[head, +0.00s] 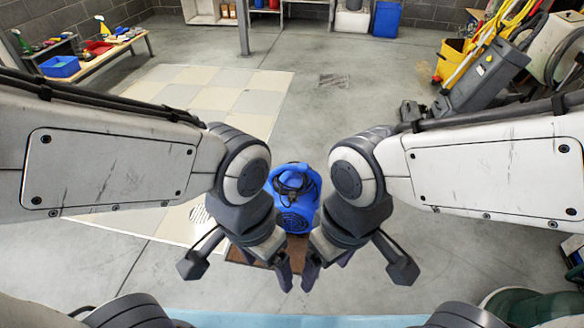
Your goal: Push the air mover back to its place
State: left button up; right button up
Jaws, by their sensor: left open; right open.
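The blue air mover (297,216) sits on the floor in the middle of the head view, with a dark cord coiled on its top. My arms hide parts of both its sides. My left gripper (284,278) hangs just left of the view's centre, pointing down, open and empty. My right gripper (309,278) hangs close beside it, also open and empty. Both grippers are in front of the air mover's near side in the picture; I cannot tell whether either touches it. A brown flat patch (238,256) shows under and around the grippers.
A checkered beige floor mat (205,75) lies behind and left. A bench with a blue bin (61,66) stands at far left. A yellow bucket (452,58) and grey equipment (484,80) stand at the right. A blue strip (290,319) runs along the near edge. The grey floor at mid right is clear.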

aim_at(297, 219)
jog(key=i, duration=1.75)
jog(key=z, duration=0.3)
